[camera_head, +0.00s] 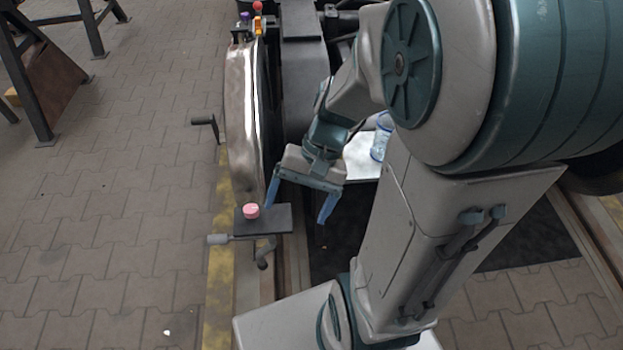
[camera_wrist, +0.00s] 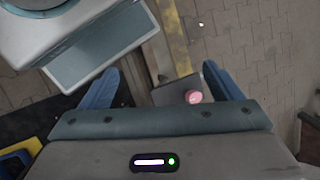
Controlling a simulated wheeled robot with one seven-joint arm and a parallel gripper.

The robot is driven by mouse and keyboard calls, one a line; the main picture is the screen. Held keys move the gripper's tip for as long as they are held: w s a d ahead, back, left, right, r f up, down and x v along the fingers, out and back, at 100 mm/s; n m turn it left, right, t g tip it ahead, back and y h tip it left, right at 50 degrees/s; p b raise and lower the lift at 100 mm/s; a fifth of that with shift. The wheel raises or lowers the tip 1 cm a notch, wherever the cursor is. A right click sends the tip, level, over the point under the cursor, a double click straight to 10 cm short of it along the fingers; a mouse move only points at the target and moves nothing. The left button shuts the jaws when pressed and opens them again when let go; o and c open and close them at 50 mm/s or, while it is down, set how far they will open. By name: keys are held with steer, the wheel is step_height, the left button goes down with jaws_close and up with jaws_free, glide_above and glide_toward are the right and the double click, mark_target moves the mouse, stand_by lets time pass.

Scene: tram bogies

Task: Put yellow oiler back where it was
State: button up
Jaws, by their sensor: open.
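My gripper (camera_head: 300,199) is open and empty, its two blue fingers spread and pointing down. It is just right of a small dark plate (camera_head: 278,218) that carries a round pink object (camera_head: 251,211). In the wrist view, the plate (camera_wrist: 168,95) and the pink object (camera_wrist: 193,96) show between the fingers of my gripper (camera_wrist: 160,88). A small yellow-orange item (camera_head: 258,27) stands at the far end of the wheel, beside small purple and red-topped items. It may be the yellow oiler, but it is too small to be sure.
A large metal wheel (camera_head: 241,110) stands left of my arm. A white surface (camera_head: 359,160) with a clear bottle (camera_head: 381,137) lies behind the gripper. A yellow-and-blue edge (camera_wrist: 22,148) shows at the wrist view's lower left. Paved floor (camera_head: 120,200) at left is mostly clear.

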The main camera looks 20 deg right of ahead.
steer(key=d+r+n+t+h, duration=0.2)
steer(key=r+n+h, duration=0.1)
steer(key=r+n+t+h, duration=0.1)
steer(key=n+h, duration=0.1)
steer(key=shift+w+d+r+t, duration=0.2)
steer(key=shift+w+d+t, duration=0.1)
steer(key=shift+w+d, duration=0.1)
